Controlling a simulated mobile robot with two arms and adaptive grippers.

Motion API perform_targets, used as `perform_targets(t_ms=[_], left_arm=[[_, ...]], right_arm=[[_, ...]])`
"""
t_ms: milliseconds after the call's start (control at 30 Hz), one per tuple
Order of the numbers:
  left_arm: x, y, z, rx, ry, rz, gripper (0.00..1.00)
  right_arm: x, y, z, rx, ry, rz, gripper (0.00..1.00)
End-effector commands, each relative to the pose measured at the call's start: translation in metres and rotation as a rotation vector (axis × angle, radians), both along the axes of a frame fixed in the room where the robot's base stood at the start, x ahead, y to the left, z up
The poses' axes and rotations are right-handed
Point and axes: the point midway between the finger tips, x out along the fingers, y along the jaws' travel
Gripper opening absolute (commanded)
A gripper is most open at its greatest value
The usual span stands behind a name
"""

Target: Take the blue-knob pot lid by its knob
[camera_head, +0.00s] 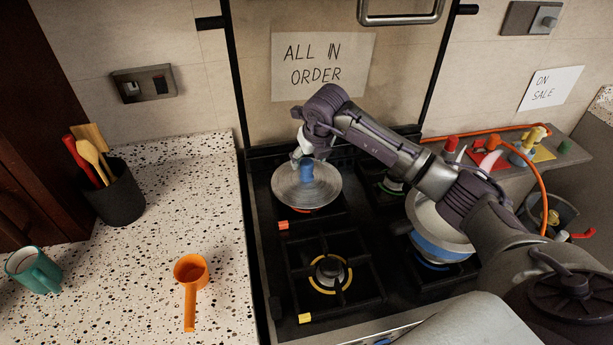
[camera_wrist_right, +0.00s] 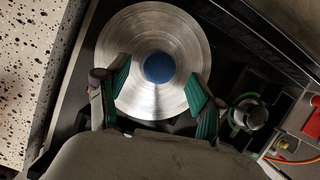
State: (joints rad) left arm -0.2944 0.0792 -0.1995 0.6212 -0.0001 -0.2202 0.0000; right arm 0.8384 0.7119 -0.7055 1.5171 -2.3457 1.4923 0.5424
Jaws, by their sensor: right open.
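The round metal lid (camera_head: 325,188) with a blue knob (camera_head: 306,174) lies over the back left burner of the stove. In the right wrist view the lid (camera_wrist_right: 150,102) shows from above, with its knob (camera_wrist_right: 159,67) near the middle. My right gripper (camera_head: 303,157) is above the lid at the knob. In the right wrist view its two green-padded fingers (camera_wrist_right: 158,74) are spread, one on each side of the knob, with gaps between them and it. Whether the fingertips touch the lid cannot be told. My left gripper is not in view.
A pot with a blue band (camera_head: 440,243) stands on the right of the stove, partly behind my right arm. The front left burner (camera_head: 330,273) is bare. An orange scoop (camera_head: 190,280), teal mug (camera_head: 33,270) and utensil holder (camera_head: 116,193) are on the left counter.

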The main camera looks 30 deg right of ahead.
Motion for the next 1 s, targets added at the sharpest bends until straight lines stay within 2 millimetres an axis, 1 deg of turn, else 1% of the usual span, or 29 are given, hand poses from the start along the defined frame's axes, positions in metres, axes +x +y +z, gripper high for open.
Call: perform_targets(t_ms=[33,100,200,300,500,567,900,1000], left_arm=[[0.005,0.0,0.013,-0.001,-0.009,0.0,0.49],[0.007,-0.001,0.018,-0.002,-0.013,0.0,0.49],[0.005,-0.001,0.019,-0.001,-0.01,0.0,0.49],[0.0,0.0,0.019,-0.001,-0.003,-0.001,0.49],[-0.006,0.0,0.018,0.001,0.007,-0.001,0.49],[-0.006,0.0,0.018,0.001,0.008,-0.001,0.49],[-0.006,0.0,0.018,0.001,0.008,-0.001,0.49],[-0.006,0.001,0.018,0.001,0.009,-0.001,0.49]], right_arm=[[0.001,0.001,-0.004,0.002,0.007,-0.001,0.66],[0.005,0.001,-0.016,0.001,0.006,0.0,0.66],[0.01,0.001,-0.028,0.001,0.004,-0.001,0.66],[0.012,0.0,-0.033,0.0,0.001,0.0,0.66],[0.012,0.0,-0.034,0.0,0.001,0.001,0.66],[0.012,0.0,-0.034,0.0,0.001,0.001,0.58],[0.012,0.0,-0.034,0.0,0.001,0.0,0.01],[0.012,0.0,-0.034,0.0,0.001,0.0,0.0]])
